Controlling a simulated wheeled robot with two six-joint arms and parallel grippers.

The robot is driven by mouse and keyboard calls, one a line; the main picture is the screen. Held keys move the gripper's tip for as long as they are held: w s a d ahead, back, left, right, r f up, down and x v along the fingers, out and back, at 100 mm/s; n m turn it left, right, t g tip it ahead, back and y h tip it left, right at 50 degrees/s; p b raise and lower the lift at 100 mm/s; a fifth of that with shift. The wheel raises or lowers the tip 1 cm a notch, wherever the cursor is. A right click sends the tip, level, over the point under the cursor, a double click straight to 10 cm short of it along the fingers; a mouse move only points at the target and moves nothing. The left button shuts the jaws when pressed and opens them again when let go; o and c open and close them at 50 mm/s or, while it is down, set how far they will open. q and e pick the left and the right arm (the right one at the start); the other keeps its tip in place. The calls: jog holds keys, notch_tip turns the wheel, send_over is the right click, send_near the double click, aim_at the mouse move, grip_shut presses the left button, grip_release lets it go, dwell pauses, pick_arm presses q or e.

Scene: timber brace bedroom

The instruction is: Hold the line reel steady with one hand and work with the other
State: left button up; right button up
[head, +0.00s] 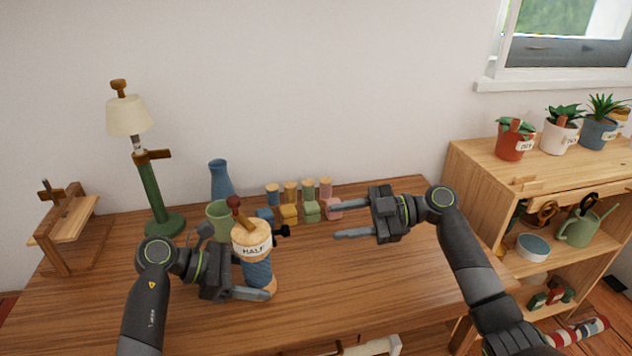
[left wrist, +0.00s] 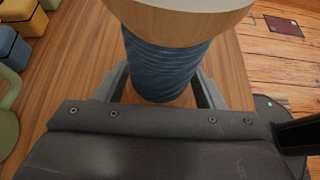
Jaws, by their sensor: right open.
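The line reel (head: 257,272) stands upright on the wooden desk, with blue line wound below a pale wooden top labelled HALF. My left gripper (head: 252,284) is around the blue winding low down. In the left wrist view, its fingers lie close on both sides of the winding (left wrist: 165,70) and appear shut on it. One finger is mostly hidden in the head view. My right gripper (head: 345,222) is open and empty above the desk, right of the reel.
Several small coloured blocks and spools (head: 290,204) stand behind the reel, near the right gripper. A green mug (head: 217,216), blue vase (head: 221,178) and green lamp (head: 151,195) stand left. A shelf (head: 481,167) stands right. The desk's right front is clear.

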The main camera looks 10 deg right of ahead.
pick_arm(q)
jog(key=o, duration=0.3)
jog(key=shift+r, duration=0.15)
